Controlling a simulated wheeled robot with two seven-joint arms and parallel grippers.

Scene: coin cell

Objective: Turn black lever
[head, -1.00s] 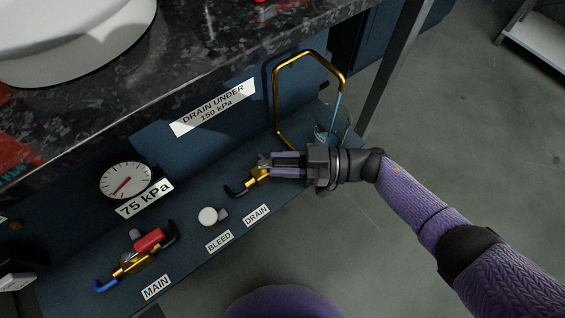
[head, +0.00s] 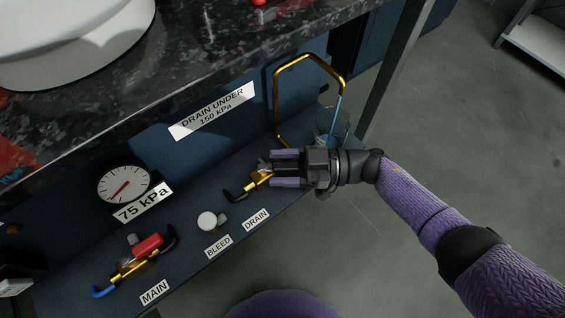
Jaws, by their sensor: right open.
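The drain valve (head: 259,180) has a brass body on the blue shelf, above the DRAIN label (head: 255,220). A curved black piece (head: 236,195) extends from its left end; I cannot tell whether this is the lever or a pipe. A small grey part (head: 264,165) shows at the valve's top, by the fingertips. My right gripper (head: 273,168) is open at the valve's right side, its two purple fingers apart, pointing left. The fingers hide the valve's right end, and I cannot tell whether they touch it. My left gripper is out of view.
A gauge (head: 124,186) above a 75 kPa label stands left. The main valve with a red handle (head: 148,246) and a white bleed knob (head: 207,221) share the shelf. A gold pipe (head: 276,100) rises behind my gripper, near a clear cup (head: 336,136). A dark counter (head: 210,50) overhangs.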

